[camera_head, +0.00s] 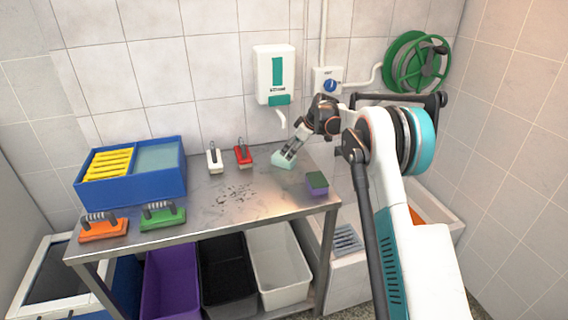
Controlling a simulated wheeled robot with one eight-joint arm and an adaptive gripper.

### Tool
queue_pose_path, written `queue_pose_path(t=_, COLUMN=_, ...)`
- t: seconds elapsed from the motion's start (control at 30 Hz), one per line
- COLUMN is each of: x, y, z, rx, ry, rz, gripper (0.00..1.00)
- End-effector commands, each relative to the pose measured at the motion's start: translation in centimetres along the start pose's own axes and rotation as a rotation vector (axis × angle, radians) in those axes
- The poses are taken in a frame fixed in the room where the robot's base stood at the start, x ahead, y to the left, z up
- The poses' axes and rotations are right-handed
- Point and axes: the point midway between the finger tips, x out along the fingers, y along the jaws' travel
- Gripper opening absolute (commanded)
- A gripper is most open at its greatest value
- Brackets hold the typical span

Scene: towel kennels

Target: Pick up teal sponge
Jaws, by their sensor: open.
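The teal sponge (281,163) is a small pale teal block lying on the metal table (215,200), toward its back right. My gripper (287,156) reaches down from the upper right, with its fingertips right at the sponge. The jaws are open. The fingers cover part of the sponge, and I cannot tell whether they touch it or stand on both sides of it.
A purple and green sponge (317,184) lies to the right, near the table edge. A dispenser (274,75) hangs on the wall behind.

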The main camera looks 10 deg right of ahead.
Motion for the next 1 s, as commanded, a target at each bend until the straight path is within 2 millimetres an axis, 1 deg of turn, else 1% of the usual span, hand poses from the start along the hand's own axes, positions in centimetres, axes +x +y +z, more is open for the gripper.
queue_pose_path(t=0.03, x=1.0, y=0.0, z=0.0, rx=0.0, ry=0.0, rz=0.0, gripper=0.81)
queue_pose_path(t=0.1, x=1.8, y=0.0, z=0.0, rx=0.0, ry=0.0, rz=0.0, gripper=0.81)
queue_pose_path(t=0.33, x=3.2, y=0.0, z=-0.1, rx=0.0, ry=0.0, rz=0.0, gripper=0.81)
queue_pose_path(t=0.5, x=5.8, y=0.1, z=-0.4, rx=-0.001, ry=-0.001, rz=-0.001, gripper=0.81)
queue_pose_path(t=0.63, x=7.2, y=0.1, z=-0.4, rx=0.0, ry=-0.001, rz=0.0, gripper=0.81)
queue_pose_path(t=0.73, x=7.7, y=0.1, z=-0.5, rx=0.0, ry=-0.001, rz=0.0, gripper=0.81)
queue_pose_path(t=0.97, x=7.7, y=0.1, z=-0.6, rx=0.001, ry=-0.001, rz=0.0, gripper=0.81)
queue_pose_path(t=1.0, x=7.7, y=0.1, z=-0.6, rx=0.0, ry=-0.001, rz=0.0, gripper=0.72)
